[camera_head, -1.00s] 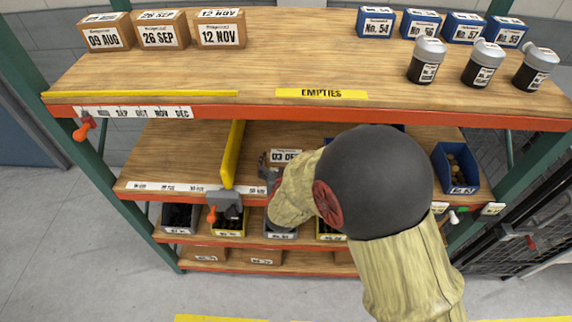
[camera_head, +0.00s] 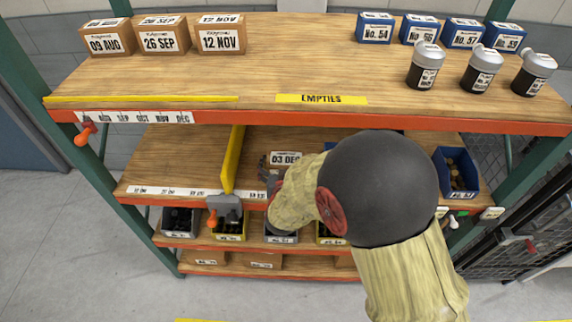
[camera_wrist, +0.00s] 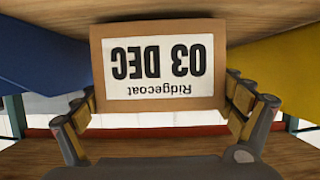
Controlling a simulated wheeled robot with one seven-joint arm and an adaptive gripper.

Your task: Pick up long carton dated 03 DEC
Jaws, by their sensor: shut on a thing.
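The long carton dated 03 DEC (camera_wrist: 160,107) is brown with a white label, which reads upside down in the wrist view. It sits between the two fingers of my gripper (camera_wrist: 165,120), which is shut on its sides. In the head view the carton's label (camera_head: 285,158) shows on the middle shelf, right of the yellow divider (camera_head: 233,160). My arm hides most of the gripper (camera_head: 270,172) and the carton's lower part there. I cannot tell whether the carton still touches the shelf.
The yellow divider also stands close in the wrist view (camera_wrist: 285,70). The top shelf (camera_head: 310,55) overhangs the middle one. It bears dated cartons (camera_head: 220,35), blue boxes and dark canisters (camera_head: 481,68).

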